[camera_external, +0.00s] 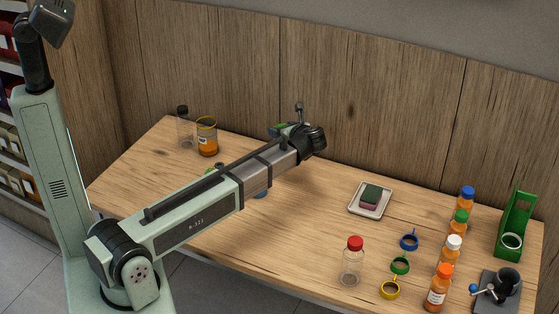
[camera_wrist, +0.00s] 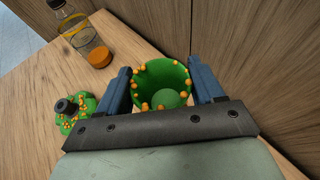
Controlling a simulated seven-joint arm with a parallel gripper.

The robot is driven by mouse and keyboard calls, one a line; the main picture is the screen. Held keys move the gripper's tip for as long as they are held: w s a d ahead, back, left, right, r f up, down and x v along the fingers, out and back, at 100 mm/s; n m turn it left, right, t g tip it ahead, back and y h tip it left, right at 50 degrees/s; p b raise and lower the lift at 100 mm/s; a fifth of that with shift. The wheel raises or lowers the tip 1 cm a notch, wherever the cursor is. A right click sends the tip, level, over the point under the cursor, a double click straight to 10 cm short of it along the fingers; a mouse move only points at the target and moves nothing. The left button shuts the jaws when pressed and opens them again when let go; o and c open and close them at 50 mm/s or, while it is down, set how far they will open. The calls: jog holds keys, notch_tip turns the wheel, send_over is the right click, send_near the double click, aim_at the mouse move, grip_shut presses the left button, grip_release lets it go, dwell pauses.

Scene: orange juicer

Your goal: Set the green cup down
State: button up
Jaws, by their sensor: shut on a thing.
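The green cup (camera_wrist: 162,88) sits between the two blue fingers of my gripper (camera_wrist: 160,70) in the wrist view, with its open mouth and orange dots around the rim facing the camera. My gripper is shut on it. In the external view, a bit of green (camera_external: 277,131) shows beside my wrist at the far side of the table (camera_external: 316,206); most of the cup is hidden by my arm. I cannot tell whether its bottom touches the tabletop.
A green orange-dotted part with a dark knob (camera_wrist: 72,112) stands left of the cup. A jar with orange contents (camera_external: 207,139) and a black-capped clear bottle (camera_external: 184,130) stand at the back left. A tray (camera_external: 357,204) and several bottles are to the right. The wooden wall is close behind.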

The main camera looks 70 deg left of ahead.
jog(key=w+d+m+t, duration=0.2)
jog(key=w+d, duration=0.4)
jog(key=d, duration=0.3)
jog(key=w+d+f+m+t, duration=0.1)
jog(key=w+d+m+t, duration=0.1)
jog(key=w+d, duration=0.5)
jog(key=w+d+f+m+t+h, duration=0.1)
jog(key=w+d+m+t, duration=0.1)
jog(key=w+d, duration=0.5)
jog(key=shift+w+d+f+m+t, duration=0.15)
jog(key=shift+d+t, duration=0.25)
jog(key=shift+d, duration=0.5)
jog(key=shift+w+d+f+m+t, duration=0.15)
jog(key=shift+d+t, duration=0.25)
jog(key=shift+d, duration=0.5)
jog(key=w+d+r+m+t+h, duration=0.3)
jog(key=w+d+m+t+h, duration=0.4)
jog(key=w+d+m, duration=0.3)
jog(key=shift+n, duration=0.6)
jog(key=shift+w+a+f, duration=0.15)
jog(key=shift+a+f, duration=0.05)
jog(key=shift+f, duration=1.5)
jog(key=shift+w+a+f, duration=0.15)
jog(key=shift+w+f, duration=0.05)
jog(key=shift+f, duration=1.5)
jog(key=shift+w+a+f, duration=0.15)
jog(key=shift+a+f, duration=0.05)
jog(key=shift+f, duration=1.5)
jog(key=o, duration=1)
jog(key=shift+f, duration=0.1)
